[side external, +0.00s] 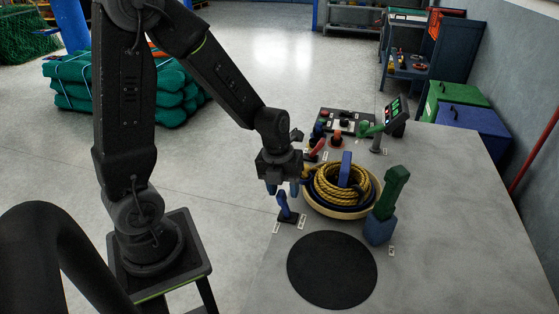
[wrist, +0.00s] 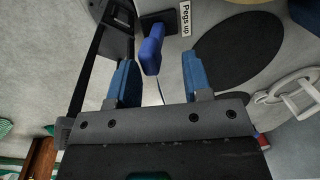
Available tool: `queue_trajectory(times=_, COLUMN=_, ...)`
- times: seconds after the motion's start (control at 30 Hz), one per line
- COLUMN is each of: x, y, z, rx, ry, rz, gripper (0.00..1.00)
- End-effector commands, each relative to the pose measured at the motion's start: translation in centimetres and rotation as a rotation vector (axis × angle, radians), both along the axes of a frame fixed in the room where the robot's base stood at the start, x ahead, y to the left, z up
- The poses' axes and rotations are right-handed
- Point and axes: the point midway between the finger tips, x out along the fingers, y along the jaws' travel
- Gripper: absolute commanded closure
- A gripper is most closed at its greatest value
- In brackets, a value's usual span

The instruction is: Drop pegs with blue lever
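The blue lever (side external: 284,205) stands on a small dark base near the left edge of the grey table, leaning slightly. In the wrist view its blue handle (wrist: 151,48) lies just beyond the fingertips, between their lines and nearer the left one. A label (wrist: 185,20) beside its base reads "Pegs up". My gripper (side external: 282,188) hangs just above the lever, pointing down. In the wrist view my gripper (wrist: 160,80) has its two blue fingers wide apart with nothing held between them. I cannot tell whether a finger touches the lever. No pegs can be made out clearly.
A round tub (side external: 369,205) with coiled yellow rope (side external: 327,184) and an upright blue block (side external: 346,168) stands close right of the gripper. A green-and-blue upright piece (side external: 391,190) is farther right. A flat black disc (side external: 332,270) is in front.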

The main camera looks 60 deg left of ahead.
Motion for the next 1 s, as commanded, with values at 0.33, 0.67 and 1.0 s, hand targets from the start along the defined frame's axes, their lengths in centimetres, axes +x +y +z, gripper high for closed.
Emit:
queue_trajectory(times=0.33, x=-0.6, y=0.8, z=7.8, rx=0.003, ry=-0.008, rz=0.002, gripper=0.55)
queue_trajectory(times=0.67, x=-1.1, y=1.1, z=11.4, rx=0.002, ry=-0.002, rz=0.001, gripper=0.55)
queue_trajectory(times=1.0, x=-1.2, y=1.1, z=11.6, rx=0.001, ry=0.000, rz=0.001, gripper=0.55)
